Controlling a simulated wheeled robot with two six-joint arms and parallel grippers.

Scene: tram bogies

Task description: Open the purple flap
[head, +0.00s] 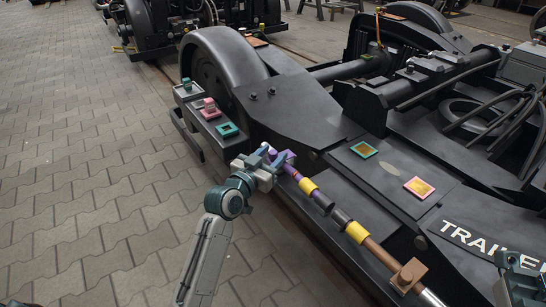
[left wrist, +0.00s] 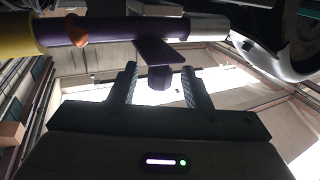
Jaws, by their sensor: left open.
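The purple flap (head: 287,156) is on a pipe along the near side of the black bogie. In the left wrist view the flap (left wrist: 160,49) is a dark purple plate at the pipe, with a small blocky knob (left wrist: 159,78) below it. My left gripper (head: 272,157) is at the flap, partly covering it in the head view. In the left wrist view its fingers (left wrist: 158,70) are open, one on each side of the knob, with gaps visible.
The pipe has yellow bands (head: 356,232) and a brown block (head: 408,275). Coloured square pieces, including a teal one (head: 228,130), a pink one (head: 209,109) and a yellow-pink one (head: 419,187), sit on the bogie. The paved floor (head: 90,180) at left is clear.

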